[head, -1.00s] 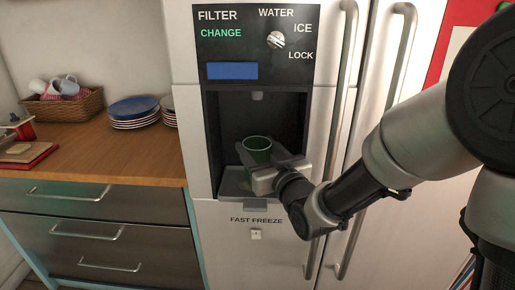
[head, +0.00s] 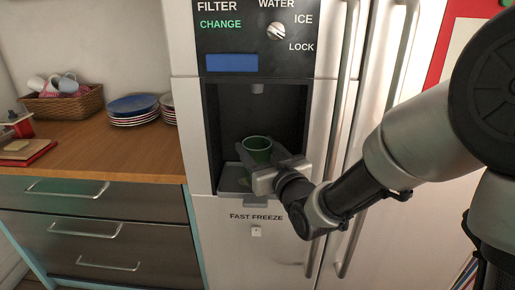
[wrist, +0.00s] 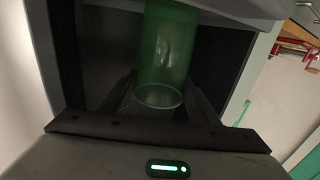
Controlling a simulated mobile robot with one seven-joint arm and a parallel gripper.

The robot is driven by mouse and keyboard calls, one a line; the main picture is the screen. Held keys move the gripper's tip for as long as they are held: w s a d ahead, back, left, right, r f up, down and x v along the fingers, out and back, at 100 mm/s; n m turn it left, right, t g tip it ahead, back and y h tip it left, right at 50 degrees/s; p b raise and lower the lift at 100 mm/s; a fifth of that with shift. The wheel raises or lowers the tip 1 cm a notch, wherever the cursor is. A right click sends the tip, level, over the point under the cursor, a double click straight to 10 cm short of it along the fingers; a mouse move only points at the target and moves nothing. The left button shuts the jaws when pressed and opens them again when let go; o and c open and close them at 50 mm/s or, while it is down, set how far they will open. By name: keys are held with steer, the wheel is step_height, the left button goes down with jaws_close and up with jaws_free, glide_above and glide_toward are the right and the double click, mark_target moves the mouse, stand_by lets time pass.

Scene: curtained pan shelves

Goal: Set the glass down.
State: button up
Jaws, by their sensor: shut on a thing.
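A green see-through glass (head: 257,149) is in the dark dispenser recess of the fridge. It also shows in the wrist view (wrist: 165,55), where it stands between the two fingers. My gripper (head: 255,158) reaches in from the right and is shut on the glass. The glass looks about upright, above the drip tray (head: 230,181) at the bottom of the recess. I cannot tell whether its base touches the tray, as my gripper hides part of it.
The dispenser nozzle (head: 257,88) is above the glass. Long fridge handles (head: 340,105) stand to the right, near my arm. On the left, the wooden counter (head: 95,165) holds stacked plates (head: 133,108) and a basket of cups (head: 65,103), with bare room in front of the plates.

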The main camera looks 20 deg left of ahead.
steer(key=shift+f+b, duration=0.25)
steer(key=shift+b, duration=0.1)
steer(key=o, duration=1.9)
steer(key=shift+c, duration=0.2)
